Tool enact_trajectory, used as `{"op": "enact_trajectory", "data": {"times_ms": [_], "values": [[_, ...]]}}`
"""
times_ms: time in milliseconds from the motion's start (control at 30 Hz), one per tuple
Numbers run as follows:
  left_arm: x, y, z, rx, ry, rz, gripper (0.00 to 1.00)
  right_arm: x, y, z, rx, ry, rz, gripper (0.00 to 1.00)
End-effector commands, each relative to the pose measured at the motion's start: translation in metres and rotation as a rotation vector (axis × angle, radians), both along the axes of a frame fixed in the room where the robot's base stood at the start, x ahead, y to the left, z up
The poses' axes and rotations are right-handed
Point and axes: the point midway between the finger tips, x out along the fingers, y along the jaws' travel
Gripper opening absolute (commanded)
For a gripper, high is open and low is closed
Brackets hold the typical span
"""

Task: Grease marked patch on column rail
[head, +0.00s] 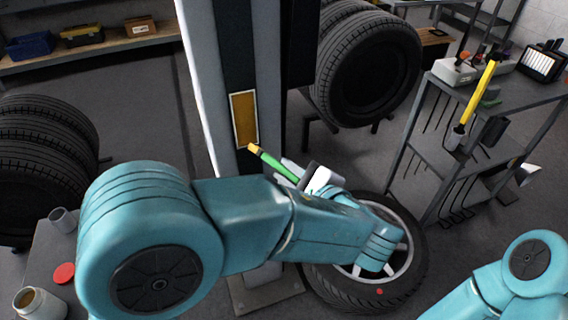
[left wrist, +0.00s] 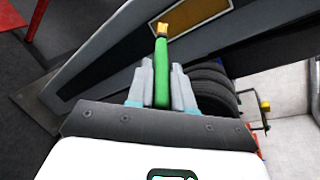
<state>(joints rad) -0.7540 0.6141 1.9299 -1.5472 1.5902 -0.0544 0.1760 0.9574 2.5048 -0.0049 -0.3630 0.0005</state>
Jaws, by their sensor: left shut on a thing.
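The column (head: 247,50) stands upright at the centre of the head view. The patch also shows at the top of the left wrist view (left wrist: 205,14). My left gripper (head: 297,180) is shut on a green brush (head: 275,164) with a yellow tip. In the left wrist view the brush (left wrist: 161,75) points away from the fingers. Its tip is by the patch's lower end; I cannot tell if they touch. My right gripper is out of view.
An open jar (head: 38,302), a red lid (head: 64,273) and a grey cup (head: 62,219) stand on a surface at lower left. A wheel (head: 412,255) lies beside the column base. A tool shelf (head: 520,100) is at right; tyres (head: 40,150) are at left.

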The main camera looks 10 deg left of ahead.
Motion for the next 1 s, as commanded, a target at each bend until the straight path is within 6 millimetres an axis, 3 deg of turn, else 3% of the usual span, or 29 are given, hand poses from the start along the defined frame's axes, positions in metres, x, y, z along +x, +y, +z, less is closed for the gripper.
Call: {"op": "enact_trajectory", "data": {"times_ms": [200,567,1000], "values": [[-0.013,-0.009,0.0,0.001,0.0,-0.002,0.0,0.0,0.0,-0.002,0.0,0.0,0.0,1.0],[-0.015,-0.011,0.0,0.001,0.0,-0.001,0.0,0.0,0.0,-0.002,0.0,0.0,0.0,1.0],[-0.039,-0.027,0.0,0.001,0.0,-0.002,0.0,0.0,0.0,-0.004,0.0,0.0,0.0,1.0]]}}
